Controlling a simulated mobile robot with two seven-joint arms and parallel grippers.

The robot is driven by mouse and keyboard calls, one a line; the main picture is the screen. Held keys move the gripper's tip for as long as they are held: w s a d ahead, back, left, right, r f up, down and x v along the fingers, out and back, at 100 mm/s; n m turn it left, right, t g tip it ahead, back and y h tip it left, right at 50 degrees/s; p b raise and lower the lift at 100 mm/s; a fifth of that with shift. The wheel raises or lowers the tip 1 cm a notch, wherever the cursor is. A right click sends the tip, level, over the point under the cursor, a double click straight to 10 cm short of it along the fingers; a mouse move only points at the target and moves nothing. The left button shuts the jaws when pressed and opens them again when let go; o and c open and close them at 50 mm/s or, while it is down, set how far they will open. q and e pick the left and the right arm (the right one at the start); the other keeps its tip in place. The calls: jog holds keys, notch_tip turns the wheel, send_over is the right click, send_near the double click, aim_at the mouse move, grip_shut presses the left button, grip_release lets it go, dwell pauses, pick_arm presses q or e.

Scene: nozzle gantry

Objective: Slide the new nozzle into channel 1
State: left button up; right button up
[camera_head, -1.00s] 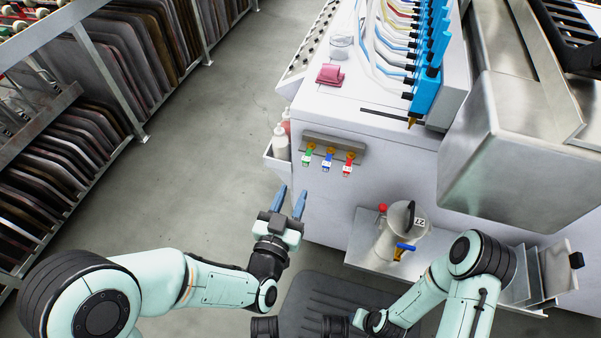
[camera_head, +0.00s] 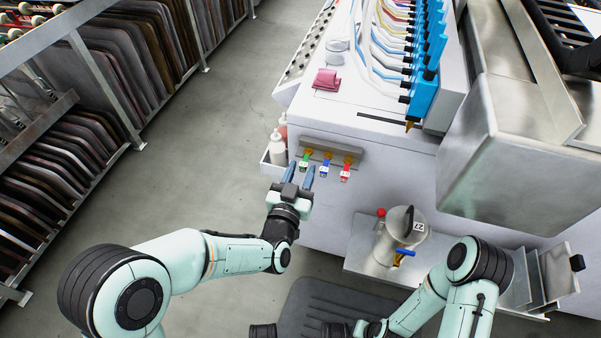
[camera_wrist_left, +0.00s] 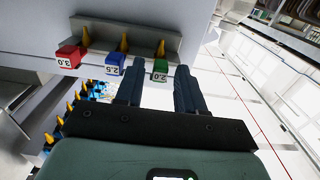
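Three brass nozzles with coloured tags hang on a grey rack on the white machine's front: green 2.0 (camera_wrist_left: 160,70), blue 2.5 (camera_wrist_left: 115,62) and red 3.0 (camera_wrist_left: 70,57). In the head view they are green (camera_head: 304,163), blue (camera_head: 325,170) and red (camera_head: 345,172). Which is the new nozzle is not marked. My left gripper (camera_head: 299,174) is open and empty just below the rack; in the wrist view the green tag is near the gap between its fingertips (camera_wrist_left: 160,68). Blue valve units (camera_head: 424,95) line the machine top; no channel number is legible. My right gripper's fingers are out of view.
A metal can (camera_head: 392,246) with red and blue knobs stands on a shelf right of the rack. White bottles (camera_head: 278,147) sit in a side bin left of it. A steel hopper (camera_head: 515,155) overhangs on the right. The floor (camera_head: 215,150) at left is clear.

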pick_arm(q)
grip_shut()
jog(key=shift+r, duration=0.25)
jog(key=shift+s, duration=0.1)
dwell(0.5)
jog(key=v, duration=0.6)
dwell(1.1)
jog(key=shift+s, duration=0.15)
